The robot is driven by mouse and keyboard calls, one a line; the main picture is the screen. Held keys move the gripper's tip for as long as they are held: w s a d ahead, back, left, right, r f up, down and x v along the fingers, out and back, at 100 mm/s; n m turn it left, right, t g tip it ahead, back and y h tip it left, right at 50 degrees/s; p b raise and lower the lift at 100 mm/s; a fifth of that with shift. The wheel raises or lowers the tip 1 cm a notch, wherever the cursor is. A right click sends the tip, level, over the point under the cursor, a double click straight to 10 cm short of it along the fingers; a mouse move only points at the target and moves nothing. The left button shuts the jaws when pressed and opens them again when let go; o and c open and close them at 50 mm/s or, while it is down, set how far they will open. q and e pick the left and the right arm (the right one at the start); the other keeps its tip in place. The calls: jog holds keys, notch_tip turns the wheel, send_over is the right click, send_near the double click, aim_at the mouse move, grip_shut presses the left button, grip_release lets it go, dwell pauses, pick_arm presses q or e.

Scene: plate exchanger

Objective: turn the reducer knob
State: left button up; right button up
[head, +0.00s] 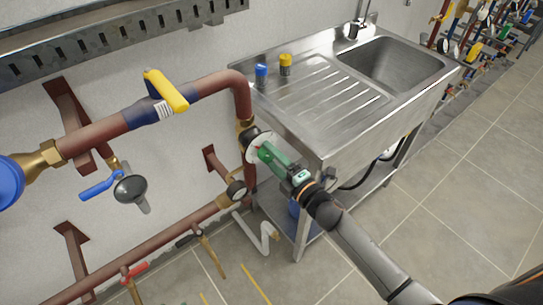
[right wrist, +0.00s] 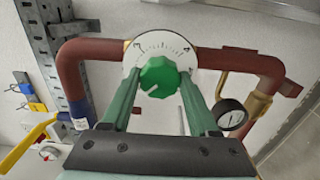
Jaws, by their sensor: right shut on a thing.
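The reducer knob (right wrist: 159,77) is green and ridged, on a white round dial plate (right wrist: 160,48) with black scale marks. My right gripper (right wrist: 160,80) has one long green finger on each side of the knob and is shut on it. In the head view the right gripper (head: 266,152) reaches from the lower right to the white dial (head: 257,143) on the pipe beside the sink. The fingers hide most of the knob there. My left gripper is in neither view.
A steel sink (head: 392,62) stands right of the dial, its edge close to my right arm. A yellow-handled valve (head: 166,91) is on the upper red-brown pipe (head: 98,132). A small gauge (head: 236,190) sits below the dial. Open tiled floor (head: 470,190) lies at right.

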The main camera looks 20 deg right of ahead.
jog(key=o, duration=1.4)
jog(key=shift+c, duration=0.2)
jog(key=shift+s, duration=0.15)
jog(key=v, duration=1.2)
jog(key=shift+b, duration=0.35)
jog(key=shift+s+d, duration=0.1)
jog(key=shift+s, duration=0.05)
jog(key=s+a+f+m+g+h+p, duration=0.3)
jog(key=s+f+m+g+p, duration=0.2)
jog(key=m, duration=1.5)
jog(key=s+f+g, duration=0.3)
jog(key=s+f, duration=0.3)
jog(key=s, duration=0.2)
jog(key=shift+a+f+h, duration=0.2)
jog(key=shift+f+h, duration=0.2)
